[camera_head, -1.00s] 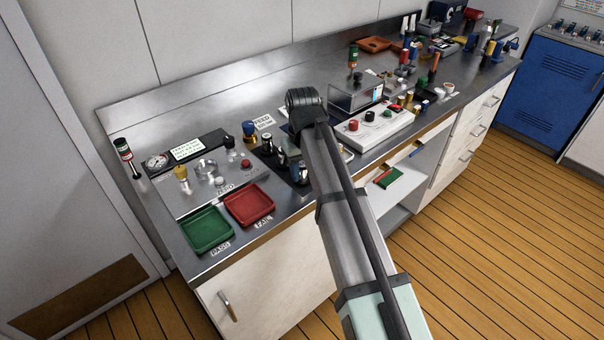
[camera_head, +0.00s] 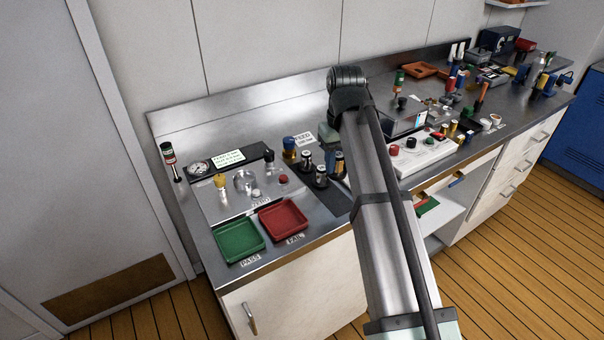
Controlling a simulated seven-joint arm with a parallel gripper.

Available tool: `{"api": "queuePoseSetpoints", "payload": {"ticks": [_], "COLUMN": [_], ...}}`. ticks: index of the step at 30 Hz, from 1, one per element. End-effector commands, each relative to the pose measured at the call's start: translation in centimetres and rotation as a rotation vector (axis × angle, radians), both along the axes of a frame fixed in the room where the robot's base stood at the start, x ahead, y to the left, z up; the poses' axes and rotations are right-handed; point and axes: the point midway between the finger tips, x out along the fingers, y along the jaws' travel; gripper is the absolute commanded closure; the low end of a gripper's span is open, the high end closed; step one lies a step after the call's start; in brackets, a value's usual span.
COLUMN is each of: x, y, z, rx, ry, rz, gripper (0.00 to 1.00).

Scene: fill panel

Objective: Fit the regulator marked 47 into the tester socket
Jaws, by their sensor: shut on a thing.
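The tester panel (camera_head: 215,205) lies at the left of the bench, with a round silver socket (camera_head: 243,182) in its middle. A pale grey-green part of my gripper (camera_head: 329,132) shows beside my forearm. It is right of the socket; its fingertips and grasp are hidden or too small to make out. Just below it is a blue-and-brass regulator (camera_head: 338,161); I cannot tell whether it is held or standing. Dark regulators (camera_head: 307,160) (camera_head: 320,175) stand to its left, and a blue-topped one (camera_head: 290,147) is behind them. No number 47 is readable.
A green PASS tray (camera_head: 240,257) and a red FAIL tray (camera_head: 284,235) lie at the front. A yellow-topped part (camera_head: 221,187) and a dark knob (camera_head: 269,160) flank the socket. A gauge (camera_head: 199,169) is behind. The right of the bench is crowded around a white control box (camera_head: 425,153).

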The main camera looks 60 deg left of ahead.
Motion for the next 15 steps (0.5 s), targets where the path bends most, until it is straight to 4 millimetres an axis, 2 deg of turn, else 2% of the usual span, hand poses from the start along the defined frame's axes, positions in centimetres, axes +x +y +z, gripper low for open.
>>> {"api": "queuePoseSetpoints", "payload": {"ticks": [5,8,15], "x": [-4.1,-7.1,-14.2], "y": [2.0,3.8,9.5], "z": [0.2,0.3,1.1], "rx": [-0.001,-0.003,-0.006], "ry": [0.001,0.002,0.002], "rz": [0.061,0.106,0.215], "gripper": [1.00,1.00,1.00]}}
